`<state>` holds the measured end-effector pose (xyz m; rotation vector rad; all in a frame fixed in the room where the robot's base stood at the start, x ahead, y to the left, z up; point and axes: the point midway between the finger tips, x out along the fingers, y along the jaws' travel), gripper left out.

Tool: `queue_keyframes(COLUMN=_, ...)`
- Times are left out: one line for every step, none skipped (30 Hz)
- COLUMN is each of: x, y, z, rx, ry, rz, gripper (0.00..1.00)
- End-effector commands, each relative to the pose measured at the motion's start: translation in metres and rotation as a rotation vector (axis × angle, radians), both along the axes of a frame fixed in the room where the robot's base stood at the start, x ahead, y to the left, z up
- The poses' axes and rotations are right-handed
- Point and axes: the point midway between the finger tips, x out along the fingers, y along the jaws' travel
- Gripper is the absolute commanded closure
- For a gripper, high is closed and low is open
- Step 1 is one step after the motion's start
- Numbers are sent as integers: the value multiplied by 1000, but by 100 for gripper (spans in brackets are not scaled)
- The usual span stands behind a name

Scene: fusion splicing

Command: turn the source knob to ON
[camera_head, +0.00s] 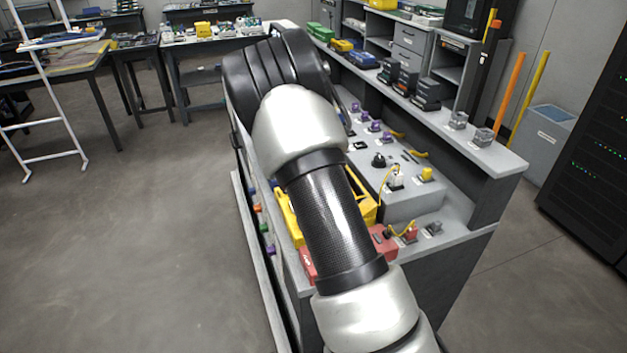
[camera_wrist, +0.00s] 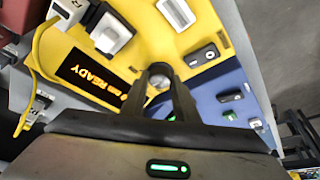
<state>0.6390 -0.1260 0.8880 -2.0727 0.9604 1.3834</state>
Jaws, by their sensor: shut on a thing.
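The knob is near the border between a yellow device (camera_wrist: 205,20) and a blue panel (camera_wrist: 218,88). Its markings and ON position cannot be read, as the fingers cover part of it. In the head view, my arm hides the gripper and the knob, and only parts of the yellow device (camera_head: 290,218) show beside the arm.
A dark display (camera_wrist: 92,78) reading READY is left of the fingers. A white block (camera_wrist: 113,34) and a white connector with a yellow cable (camera_wrist: 62,12) stand close by. Dark switches (camera_wrist: 202,55) are to the right. A red device (camera_head: 382,240) sits near the bench's front end.

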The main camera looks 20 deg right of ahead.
Motion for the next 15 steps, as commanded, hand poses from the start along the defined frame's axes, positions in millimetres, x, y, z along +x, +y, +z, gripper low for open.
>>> queue_keyframes(x=1, y=2, z=0, rx=-2, ry=3, rz=-38, gripper=95)
queue_keyframes(x=1, y=2, z=0, rx=-2, ry=3, rz=-67, gripper=95)
queue_keyframes(x=2, y=2, z=0, rx=-3, ry=2, rz=-105, gripper=95)
queue_keyframes(x=2, y=3, z=0, rx=-3, ry=3, rz=-134, gripper=95)
queue_keyframes(x=2, y=3, z=0, rx=-1, ry=1, rz=-163, gripper=95)
queue_keyframes(x=2, y=2, z=0, rx=-2, ry=2, rz=-202, gripper=95)
queue_keyframes(x=3, y=3, z=0, rx=-2, ry=2, rz=-228, gripper=95)
queue_keyframes(x=3, y=3, z=0, rx=-2, ry=2, rz=-258, gripper=95)
queue_keyframes(x=3, y=3, z=0, rx=-2, ry=2, rz=-295, gripper=95)
queue_keyframes(x=4, y=3, z=0, rx=-1, ry=1, rz=-322, gripper=95)
queue_keyframes(x=4, y=3, z=0, rx=-1, ry=2, rz=-350, gripper=95)
queue_keyframes(x=4, y=3, z=0, rx=-1, ry=1, rz=-384, gripper=95)
queue_keyframes(x=4, y=3, z=0, rx=-2, ry=3, rz=-409, gripper=95)
queue_keyframes(x=5, y=3, z=0, rx=-1, ry=1, rz=-433, gripper=95)
queue_keyframes(x=5, y=4, z=0, rx=-1, ry=2, rz=-464, gripper=95)
